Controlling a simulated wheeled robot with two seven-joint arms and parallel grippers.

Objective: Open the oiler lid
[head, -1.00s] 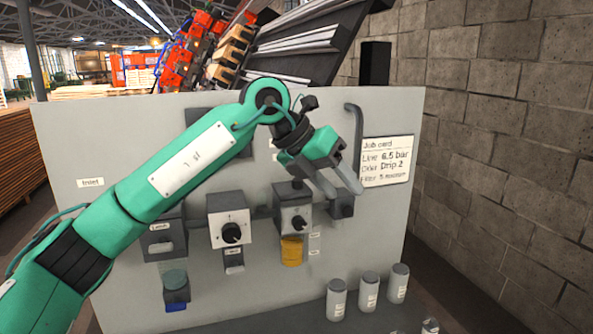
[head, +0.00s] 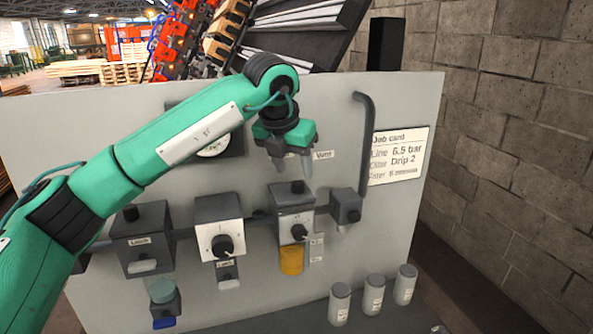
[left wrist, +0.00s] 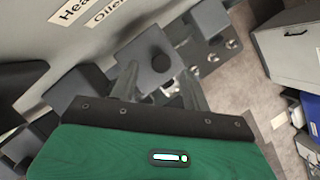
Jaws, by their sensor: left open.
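The oiler (head: 291,207) is a grey block on the panel with a dial on its front and an amber bowl (head: 291,260) below. A dark round cap (head: 297,187) sits on its top. In the left wrist view the cap (left wrist: 160,63) shows on the oiler's top face, between the fingers in the picture. My left gripper (head: 293,168) is open and empty, pointing down just above the oiler's top. It also shows in the left wrist view (left wrist: 163,72). No contact with the cap is clear. My right gripper is not in view.
Grey units with a white-faced regulator (head: 220,224) stand left of the oiler. A small block (head: 346,206) and a vertical pipe (head: 366,145) are close on its right. Several grey canisters (head: 374,294) stand on the lower ledge. A job card (head: 398,155) hangs right.

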